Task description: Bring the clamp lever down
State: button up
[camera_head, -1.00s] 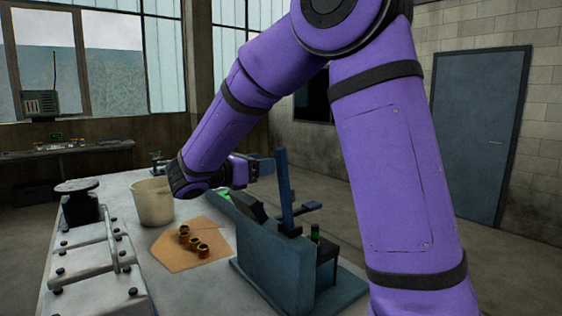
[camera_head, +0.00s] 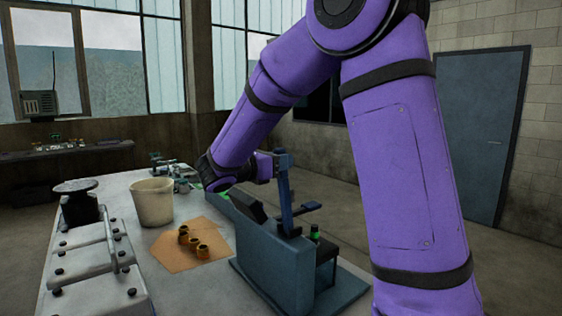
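The clamp lever (camera_head: 286,206) is a blue bar standing nearly upright on the blue-grey clamp fixture (camera_head: 268,258), on the right of the bench. My gripper (camera_head: 279,163) is at the top end of the lever, coming in from the left. Its fingers are small and dark against the lever, so I cannot tell whether they close around it or only touch it. A shorter blue handle (camera_head: 308,208) sticks out to the right of the lever. A green-topped part (camera_head: 314,234) sits low in the fixture.
Brown bushings (camera_head: 192,243) lie on a tan sheet (camera_head: 178,262) left of the fixture. A cream bucket (camera_head: 152,202), a black flanged part (camera_head: 78,206) and a pale cover with a handle (camera_head: 92,275) stand further left. My arm crosses above the fixture.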

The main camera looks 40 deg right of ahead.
grip_shut()
jog(key=shift+d+y, duration=0.3)
jog(key=shift+d, duration=0.15)
jog(key=d+f+y, duration=0.4)
jog(key=d+y, duration=0.4)
jog(key=d, duration=0.6)
jog(key=d+f+y, duration=0.4)
jog(key=f+y, duration=0.1)
jog(key=f, duration=0.3)
jog(key=d+f+y, duration=0.4)
jog(key=f+y, duration=0.2)
jog(key=f, duration=0.3)
jog(key=shift+w+d+g, duration=0.3)
jog(key=shift+w, duration=0.1)
jog(key=shift+f, duration=0.1)
